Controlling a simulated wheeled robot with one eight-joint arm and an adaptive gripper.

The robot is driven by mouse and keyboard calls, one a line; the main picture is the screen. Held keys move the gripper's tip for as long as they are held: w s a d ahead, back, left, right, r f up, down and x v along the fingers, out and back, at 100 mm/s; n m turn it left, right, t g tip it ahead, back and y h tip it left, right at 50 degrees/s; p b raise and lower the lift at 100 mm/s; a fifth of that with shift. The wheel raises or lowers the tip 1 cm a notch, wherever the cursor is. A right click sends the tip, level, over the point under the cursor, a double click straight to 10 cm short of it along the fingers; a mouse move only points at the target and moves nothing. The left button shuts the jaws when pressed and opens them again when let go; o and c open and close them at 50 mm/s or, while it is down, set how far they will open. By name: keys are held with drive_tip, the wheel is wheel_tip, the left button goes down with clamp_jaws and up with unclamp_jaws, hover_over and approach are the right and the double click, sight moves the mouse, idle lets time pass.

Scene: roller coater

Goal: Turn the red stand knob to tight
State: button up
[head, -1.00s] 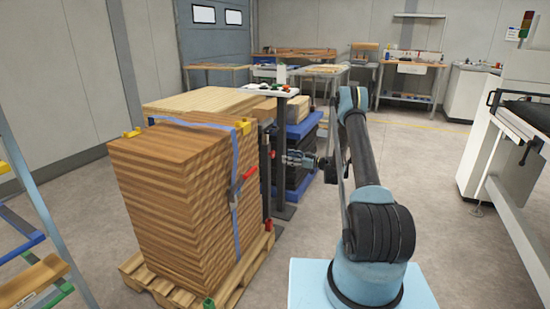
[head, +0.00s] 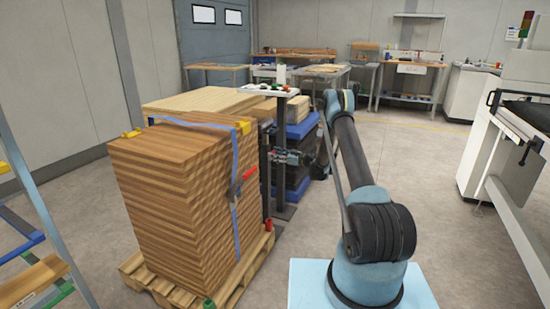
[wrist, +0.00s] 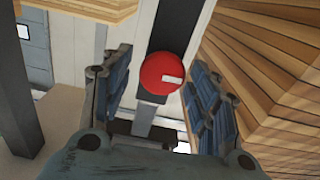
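The red stand knob (wrist: 160,80) is a round red disc with a short white mark on its right half, on a dark upright post (wrist: 158,22) in the wrist view. My gripper (wrist: 162,92) is open, with one blue-padded finger on each side of the knob. Gaps show between the knob and both fingers, and nothing is held. In the head view my gripper (head: 279,157) is beside the dark post, right of the wood stack. I cannot make out the knob there.
A strapped wood stack (head: 175,200) on a pallet (head: 160,284) stands close left of the post. Its layered edges (wrist: 275,75) fill the right side of the wrist view.

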drive_tip(key=c, duration=0.7)
drive_tip(key=shift+w, duration=0.1)
drive_tip(key=shift+m, duration=0.4)
drive_tip(key=m, duration=1.7)
drive_tip(key=shift+w+d+f, duration=0.25)
drive_tip(key=shift+d, duration=0.05)
drive_tip(key=shift+m, duration=0.3)
drive_tip(key=shift+a, duration=0.1)
